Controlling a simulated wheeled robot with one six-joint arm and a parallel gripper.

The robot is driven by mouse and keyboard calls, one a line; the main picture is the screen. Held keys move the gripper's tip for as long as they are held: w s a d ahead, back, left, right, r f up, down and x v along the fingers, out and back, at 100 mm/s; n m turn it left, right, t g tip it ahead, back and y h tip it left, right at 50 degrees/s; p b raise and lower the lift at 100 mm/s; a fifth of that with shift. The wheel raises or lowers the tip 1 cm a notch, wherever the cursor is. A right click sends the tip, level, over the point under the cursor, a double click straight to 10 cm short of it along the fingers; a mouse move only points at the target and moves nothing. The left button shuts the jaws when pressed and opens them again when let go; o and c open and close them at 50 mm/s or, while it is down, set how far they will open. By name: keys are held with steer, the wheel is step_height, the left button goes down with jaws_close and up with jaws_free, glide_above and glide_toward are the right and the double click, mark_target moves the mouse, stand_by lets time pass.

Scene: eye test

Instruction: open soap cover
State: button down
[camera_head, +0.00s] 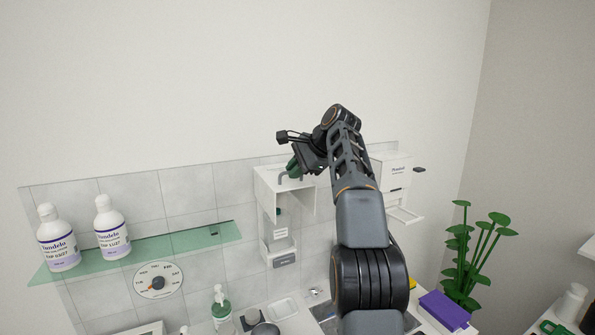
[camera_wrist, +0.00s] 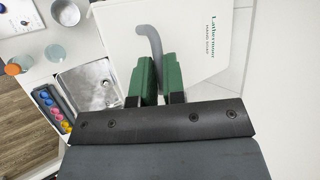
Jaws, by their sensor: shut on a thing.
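The soap dispenser's white cover (camera_head: 268,182) is on the tiled wall in the head view. It stands out from the dispenser body (camera_head: 280,246) like a raised hood, with a gap under it, so it looks open. In the wrist view, the cover (camera_wrist: 190,30) shows green "Lathermoor" lettering and a curved grey handle (camera_wrist: 149,38). My gripper (camera_head: 293,169) is at the cover's top. Its green fingers (camera_wrist: 159,66) are shut on the lower part of the handle, which is partly hidden between them.
A green glass shelf (camera_head: 200,240) with two labelled bottles (camera_head: 57,238) is at left, above a round dial (camera_head: 157,281). Another white dispenser (camera_head: 392,172) is right of my arm. A plant (camera_head: 465,255), a purple box (camera_head: 444,309) and a steel sink (camera_wrist: 92,84) are below.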

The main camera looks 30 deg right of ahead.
steer(key=shift+w+r, duration=0.1)
steer(key=shift+r, duration=0.2)
steer(key=c, duration=1.7)
jaws_free()
steer(key=shift+a, duration=0.1)
steer(key=o, duration=0.5)
steer(key=shift+w+f, duration=0.2)
steer(key=shift+w, duration=0.25)
steer(key=shift+s, duration=0.1)
steer(key=shift+s+d+r, duration=0.25)
steer(key=shift+d+r, duration=0.05)
steer(key=shift+r, duration=0.05)
steer(key=shift+v, duration=1)
steer(key=s+d+b, duration=0.3)
steer(key=s+d, duration=0.3)
steer(key=s, duration=0.4)
